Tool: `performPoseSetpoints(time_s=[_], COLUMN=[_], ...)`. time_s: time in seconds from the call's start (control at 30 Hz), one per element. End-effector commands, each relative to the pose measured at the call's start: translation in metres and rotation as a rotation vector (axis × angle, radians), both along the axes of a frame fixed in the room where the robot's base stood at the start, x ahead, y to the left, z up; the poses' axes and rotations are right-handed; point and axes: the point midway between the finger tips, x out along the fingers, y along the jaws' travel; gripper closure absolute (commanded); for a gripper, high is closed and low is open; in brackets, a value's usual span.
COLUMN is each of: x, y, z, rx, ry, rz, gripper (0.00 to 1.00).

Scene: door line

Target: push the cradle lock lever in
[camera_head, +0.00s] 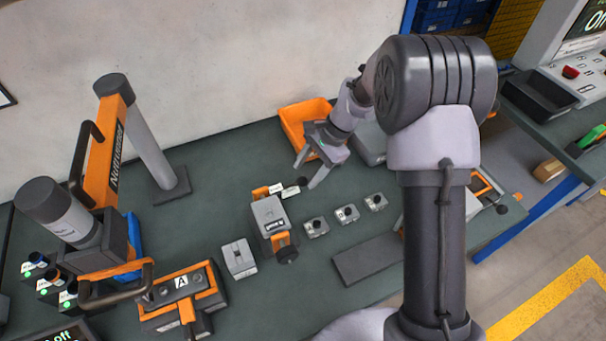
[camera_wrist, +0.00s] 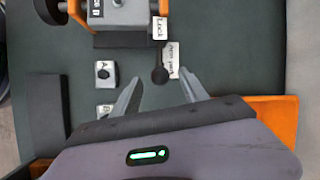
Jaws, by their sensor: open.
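The cradle (camera_head: 269,213) is a grey block with orange parts on the bench, also at the top of the wrist view (camera_wrist: 124,14). Its lock lever ends in a black ball knob (camera_head: 302,182), which also shows in the wrist view (camera_wrist: 160,75). White tags reading "Lock" (camera_wrist: 160,28) and apparently "Arm park" (camera_wrist: 173,60) lie by the lever. My gripper (camera_head: 309,171) is open and empty. In the wrist view my gripper (camera_wrist: 162,80) has its fingertips on either side of the knob; I cannot tell whether they touch it or are at its height.
Several small grey blocks (camera_head: 347,214) stand right of the cradle, and a pale block (camera_head: 239,259) stands left of it. An orange bin (camera_head: 292,122) is behind my gripper. Bare bench lies behind the cradle.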

Motion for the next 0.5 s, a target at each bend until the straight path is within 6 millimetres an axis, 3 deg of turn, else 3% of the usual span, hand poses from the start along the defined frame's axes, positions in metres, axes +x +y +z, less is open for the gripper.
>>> performPoseSetpoints(time_s=[0.03, 0.2, 0.33, 0.5], x=[0.002, 0.006, 0.008, 0.01], y=[-0.007, -0.032, -0.046, -0.056], z=[0.022, 0.076, 0.106, 0.126], rx=[0.001, 0.0, 0.0, 0.001], ry=[-0.004, -0.003, -0.003, -0.002], rz=[-0.003, -0.002, -0.002, 0.0], gripper=[0.48, 0.48, 0.48, 0.48])
